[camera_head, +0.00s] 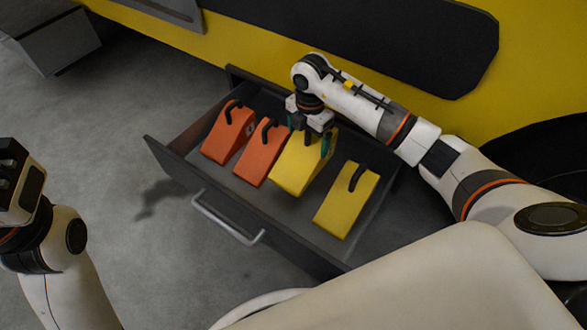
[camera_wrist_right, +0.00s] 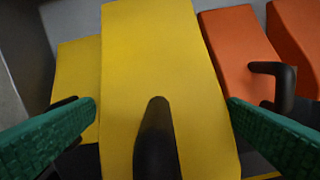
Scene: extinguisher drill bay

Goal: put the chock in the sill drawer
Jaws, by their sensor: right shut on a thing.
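The open sill drawer (camera_head: 203,188) is dark grey with a light bar handle on its front. My right gripper (camera_head: 312,141) is over the drawer, its green-padded fingers (camera_wrist_right: 163,112) shut on the sides of a yellow wedge chock (camera_head: 294,169). This chock has a black handle between the fingers and fills the middle of the right wrist view (camera_wrist_right: 155,50). It looks higher than its neighbours; whether it touches the drawer floor is hidden. My left gripper (camera_head: 12,172) is at the left edge, away from the drawer, its fingers unclear.
Two orange chocks (camera_head: 226,136) stand in the drawer left of the held one, close beside it. Another yellow chock (camera_head: 346,203) stands to its right, with a gap between. A yellow wall panel (camera_head: 250,38) rises behind. Grey floor (camera_head: 110,110) is clear at left.

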